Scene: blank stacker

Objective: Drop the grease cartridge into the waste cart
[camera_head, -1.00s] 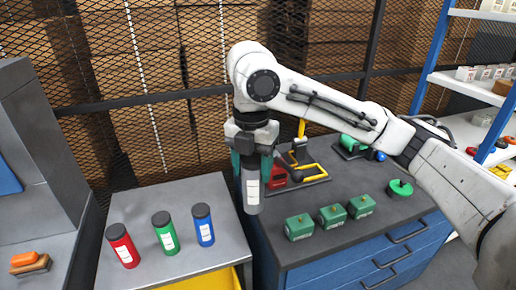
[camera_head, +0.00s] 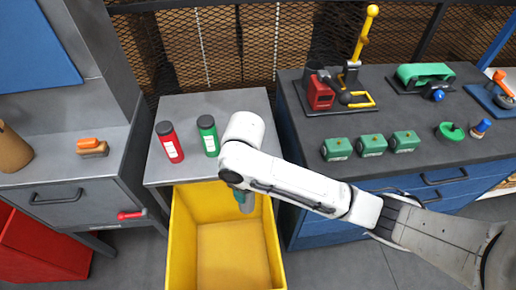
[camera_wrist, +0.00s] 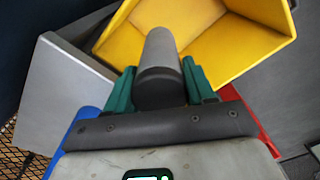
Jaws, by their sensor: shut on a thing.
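My gripper (camera_head: 240,193) is shut on the grease cartridge (camera_head: 247,203), a grey cylinder with a dark cap. In the head view my arm hides most of the gripper. In the wrist view the green fingers (camera_wrist: 160,90) clasp the capped end, and the grey body (camera_wrist: 160,50) points away over the yellow cart. The waste cart (camera_head: 182,235) is an open, yellow bin in front of the grey table; its wall also shows in the wrist view (camera_wrist: 245,50). The cartridge appears above the cart's opening, toward its table side. Its exact height is unclear.
A red cartridge (camera_head: 169,142) and a green cartridge (camera_head: 208,135) stand on the grey table (camera_head: 240,102). A dark-topped bench (camera_head: 430,165) with green boxes and a yellow-handled press is at right. A grey cabinet (camera_head: 60,165) is at left. The cart's visible floor is bare.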

